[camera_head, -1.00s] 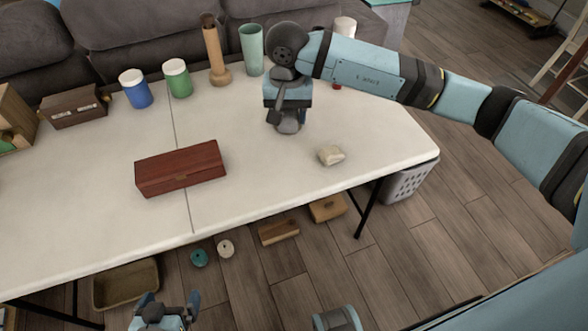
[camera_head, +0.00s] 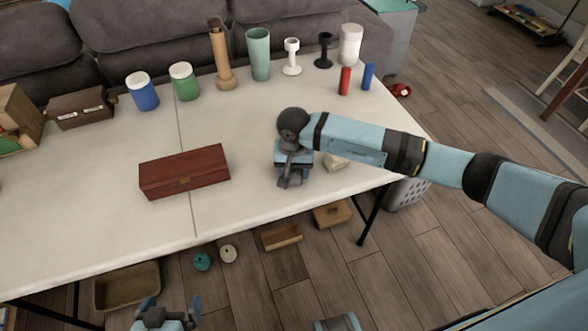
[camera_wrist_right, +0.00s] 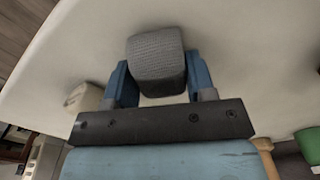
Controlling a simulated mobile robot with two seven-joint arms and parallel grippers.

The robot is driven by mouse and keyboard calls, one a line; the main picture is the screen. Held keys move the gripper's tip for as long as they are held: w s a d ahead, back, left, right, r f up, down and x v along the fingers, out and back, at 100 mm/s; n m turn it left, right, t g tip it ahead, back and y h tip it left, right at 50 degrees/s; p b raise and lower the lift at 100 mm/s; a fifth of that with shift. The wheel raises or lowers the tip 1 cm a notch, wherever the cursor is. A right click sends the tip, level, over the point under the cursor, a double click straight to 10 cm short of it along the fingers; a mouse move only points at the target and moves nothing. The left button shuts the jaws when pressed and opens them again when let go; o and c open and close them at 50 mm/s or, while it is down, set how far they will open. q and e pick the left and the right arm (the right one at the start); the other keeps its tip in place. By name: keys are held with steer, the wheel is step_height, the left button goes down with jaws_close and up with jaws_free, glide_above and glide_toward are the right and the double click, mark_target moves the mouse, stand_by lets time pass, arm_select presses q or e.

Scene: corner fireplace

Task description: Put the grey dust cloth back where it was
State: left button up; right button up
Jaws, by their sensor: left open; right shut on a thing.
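The grey dust cloth (camera_wrist_right: 156,58) is a small, textured, block-like bundle between the fingers of my right gripper (camera_wrist_right: 160,85). In the head view my right gripper (camera_head: 291,178) is over the right part of the white table (camera_head: 245,130), between the dark red box and a pale lump, and largely hides the cloth. I cannot tell whether the cloth touches the tabletop. My left gripper (camera_head: 166,318) is open and empty, low in front of the table at the bottom of the head view.
The pale lump (camera_head: 335,163) lies just right of my right gripper, partly covered by the arm. The dark red box (camera_head: 184,171) is to its left. Jars, a wooden peppermill-like piece (camera_head: 221,60), a green cup (camera_head: 258,55) and small cylinders line the back. Baskets and blocks lie under the table.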

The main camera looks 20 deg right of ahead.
steer(key=shift+f, duration=0.1)
steer(key=shift+f, duration=0.15)
steer(key=o, duration=0.8)
steer(key=shift+o, duration=0.2)
